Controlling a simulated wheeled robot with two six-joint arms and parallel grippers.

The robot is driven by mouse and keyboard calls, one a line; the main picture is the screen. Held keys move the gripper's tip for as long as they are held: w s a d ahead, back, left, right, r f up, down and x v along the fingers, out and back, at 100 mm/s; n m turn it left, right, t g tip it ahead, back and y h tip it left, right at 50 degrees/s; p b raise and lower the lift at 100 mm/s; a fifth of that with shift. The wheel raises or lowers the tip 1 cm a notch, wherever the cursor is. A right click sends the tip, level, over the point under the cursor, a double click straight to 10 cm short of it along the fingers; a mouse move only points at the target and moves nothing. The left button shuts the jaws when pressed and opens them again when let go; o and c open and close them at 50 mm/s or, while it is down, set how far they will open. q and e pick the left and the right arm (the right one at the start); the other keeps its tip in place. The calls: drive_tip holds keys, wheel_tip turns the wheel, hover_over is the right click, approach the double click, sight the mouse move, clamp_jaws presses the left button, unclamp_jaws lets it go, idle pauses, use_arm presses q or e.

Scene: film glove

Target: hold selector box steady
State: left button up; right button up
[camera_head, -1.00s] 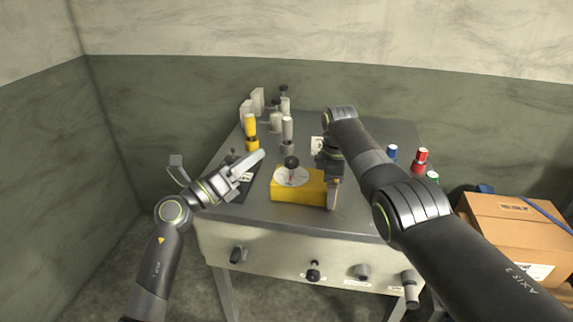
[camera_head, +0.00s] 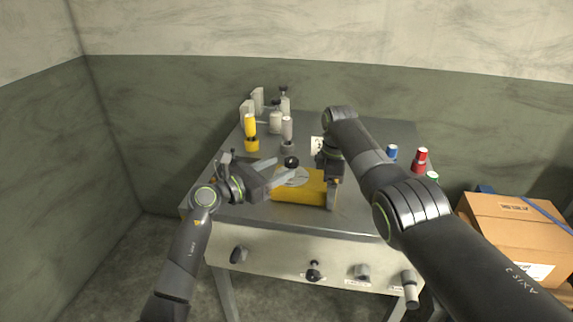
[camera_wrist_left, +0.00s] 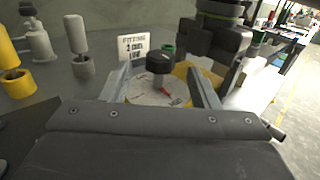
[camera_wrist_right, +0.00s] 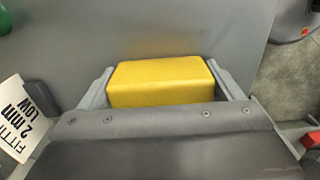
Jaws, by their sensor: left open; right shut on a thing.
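The yellow selector box (camera_head: 300,194) sits on the grey table, with a pale round dial and a black knob (camera_head: 291,161) on top. In the left wrist view the knob (camera_wrist_left: 159,63) stands above the white dial (camera_wrist_left: 158,90), which has a red pointer. My left gripper (camera_head: 292,171) is open, its fingers on either side of the dial and knob, apart from the knob. My right gripper (camera_head: 331,190) is shut on the right end of the box. In the right wrist view its fingers flank the yellow body (camera_wrist_right: 160,82).
A sign reading 2 mm LOW (camera_wrist_left: 137,47) stands behind the box. Blue (camera_head: 392,152), red (camera_head: 420,160) and green pieces stand at the right. A cardboard box (camera_head: 513,232) is beyond the table.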

sight(286, 165)
use_arm(q)
drive_tip(key=shift+x, duration=1.75)
drive_tip(key=c, duration=1)
